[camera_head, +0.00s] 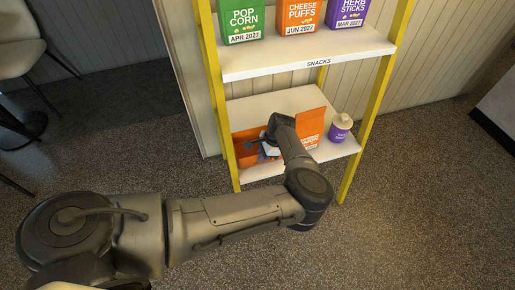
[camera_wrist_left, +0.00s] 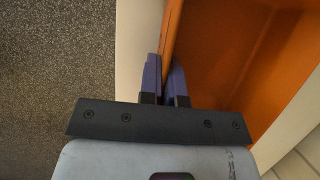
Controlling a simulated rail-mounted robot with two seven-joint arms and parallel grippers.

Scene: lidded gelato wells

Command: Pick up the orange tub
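The orange tub (camera_head: 243,155) is on the lower shelf at the left, partly hidden by my left arm and gripper. In the left wrist view its orange inner surface (camera_wrist_left: 225,50) fills the upper right, and its thin wall edge runs down between the fingers. My left gripper (camera_head: 268,147) is at the tub, pointing down at the shelf. In the left wrist view the two purple fingers (camera_wrist_left: 164,85) are close together on either side of the tub's wall and appear shut on it. My right gripper is in neither view.
An orange box with white lettering (camera_head: 312,126) and a purple jar with a pale lid (camera_head: 341,127) are to the right on the lower shelf (camera_head: 270,103). Several snack boxes, including cheese puffs (camera_head: 299,14), stand above. Yellow posts (camera_head: 377,95) flank the shelves. Chairs (camera_head: 18,45) stand far left.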

